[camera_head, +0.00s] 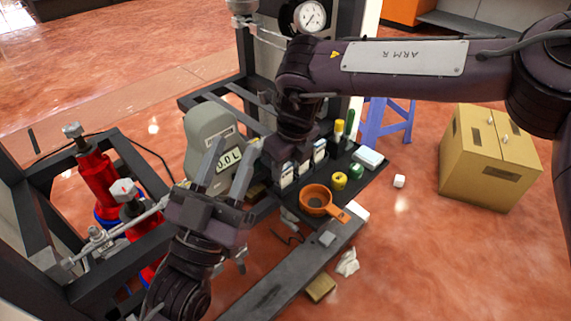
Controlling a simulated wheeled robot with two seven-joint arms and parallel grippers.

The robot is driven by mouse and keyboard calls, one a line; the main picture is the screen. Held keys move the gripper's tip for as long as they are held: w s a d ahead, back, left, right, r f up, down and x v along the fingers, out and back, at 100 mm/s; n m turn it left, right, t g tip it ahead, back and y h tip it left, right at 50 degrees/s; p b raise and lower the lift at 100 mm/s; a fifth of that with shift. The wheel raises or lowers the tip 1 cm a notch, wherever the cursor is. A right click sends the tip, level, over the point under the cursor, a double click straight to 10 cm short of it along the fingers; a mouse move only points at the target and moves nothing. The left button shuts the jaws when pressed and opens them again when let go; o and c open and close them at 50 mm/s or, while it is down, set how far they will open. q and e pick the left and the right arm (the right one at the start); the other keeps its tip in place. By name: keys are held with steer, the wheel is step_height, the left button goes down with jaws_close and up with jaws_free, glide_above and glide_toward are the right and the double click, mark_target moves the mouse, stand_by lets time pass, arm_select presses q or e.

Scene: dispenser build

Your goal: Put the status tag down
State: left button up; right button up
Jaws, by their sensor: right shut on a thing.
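My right gripper (303,170) comes down from the upper right and points down at the back of the dark bench shelf. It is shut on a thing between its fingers. I take this to be the status tag, but the fingers hide most of it and I cannot make out its face. My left gripper (229,155) is open, with its two long fingers pointing up and away. I see nothing held in the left gripper.
Red cylinders (97,178) stand at left. A cardboard box (487,165) and blue stool (389,121) stand right.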

steer(key=shift+f, duration=0.1)
steer(key=o, duration=0.6)
steer(key=shift+o, duration=0.2)
steer(key=shift+r, duration=0.25)
arm_select(q)
step_height(320, 180, down, 23)
steer(key=s+d+g+y+p, duration=0.1)
steer(key=g+y+p, duration=0.2)
steer(key=g, duration=0.8)
steer(key=shift+s+d+g+y, duration=0.2)
steer(key=shift+g+y, duration=0.2)
steer(key=shift+y, duration=0.3)
arm_select(e)
steer(key=v, duration=1.1)
steer(key=shift+r, duration=0.35)
arm_select(q)
steer(key=shift+s+r, duration=0.1)
arm_select(e)
steer(key=shift+s+d+f, duration=0.1)
